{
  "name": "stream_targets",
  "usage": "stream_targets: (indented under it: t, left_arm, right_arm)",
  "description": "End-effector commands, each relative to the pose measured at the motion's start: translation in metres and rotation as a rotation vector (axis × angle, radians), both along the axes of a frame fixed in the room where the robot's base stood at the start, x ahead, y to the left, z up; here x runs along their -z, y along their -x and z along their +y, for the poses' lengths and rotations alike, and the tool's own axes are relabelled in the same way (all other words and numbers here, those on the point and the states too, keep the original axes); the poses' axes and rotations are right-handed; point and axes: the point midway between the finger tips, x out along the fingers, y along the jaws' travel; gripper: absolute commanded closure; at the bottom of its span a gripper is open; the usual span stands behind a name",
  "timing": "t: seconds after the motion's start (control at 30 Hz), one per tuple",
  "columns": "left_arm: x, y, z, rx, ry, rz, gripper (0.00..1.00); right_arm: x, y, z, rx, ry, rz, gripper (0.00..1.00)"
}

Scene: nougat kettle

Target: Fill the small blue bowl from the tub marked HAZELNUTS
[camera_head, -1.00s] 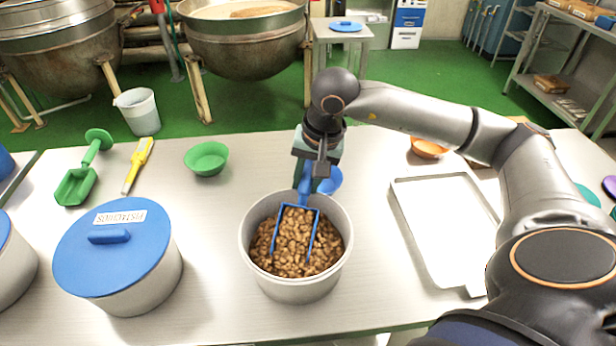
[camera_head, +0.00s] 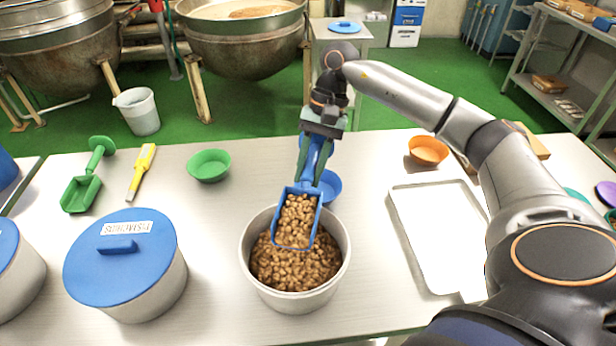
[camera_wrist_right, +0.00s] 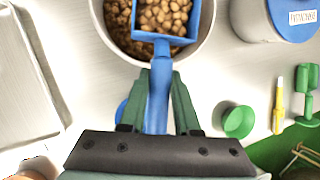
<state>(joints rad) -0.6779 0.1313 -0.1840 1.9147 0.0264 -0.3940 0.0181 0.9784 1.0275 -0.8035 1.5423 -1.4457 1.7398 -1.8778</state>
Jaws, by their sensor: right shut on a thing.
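My right gripper (camera_head: 313,152) is shut on the handle of a blue scoop (camera_head: 296,187). The scoop holds a heap of brown nuts (camera_head: 297,214) and is above the open grey tub (camera_head: 342,268). Nuts (camera_head: 285,265) also lie inside this tub; no label shows on it. In the wrist view the green fingers (camera_wrist_right: 160,90) flank the scoop handle (camera_wrist_right: 158,108). The small blue bowl (camera_head: 330,186) stands just behind the tub, partly hidden by the scoop and gripper. A sliver of it shows in the wrist view (camera_wrist_right: 121,110). My left gripper is not in view.
A lidded tub (camera_head: 155,290) with an upside-down label stands left. A green bowl (camera_head: 209,165), yellow-handled tool (camera_head: 142,172) and green scoop (camera_head: 83,190) lie behind it. A metal tray (camera_head: 430,240) and orange bowl (camera_head: 428,150) are at right.

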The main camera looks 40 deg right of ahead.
Motion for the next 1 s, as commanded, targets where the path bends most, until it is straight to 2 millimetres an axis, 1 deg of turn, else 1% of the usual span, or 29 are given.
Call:
stream_targets:
  t: [0.03,0.17,0.5,0.7,1.0]
  left_arm:
    - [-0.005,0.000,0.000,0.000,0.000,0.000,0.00]
    - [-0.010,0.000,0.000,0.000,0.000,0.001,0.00]
    - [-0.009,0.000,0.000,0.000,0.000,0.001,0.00]
    - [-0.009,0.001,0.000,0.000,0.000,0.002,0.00]
    - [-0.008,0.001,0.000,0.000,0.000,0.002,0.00]
  right_arm:
    - [-0.009,-0.001,0.000,0.001,-0.006,0.000,1.00]
    - [-0.021,-0.002,-0.001,0.000,-0.016,0.008,1.00]
    - [-0.043,-0.004,-0.004,0.001,-0.036,0.023,1.00]
    - [-0.047,-0.004,-0.004,0.000,-0.039,0.026,1.00]
    - [-0.047,-0.004,-0.004,0.000,-0.039,0.026,1.00]
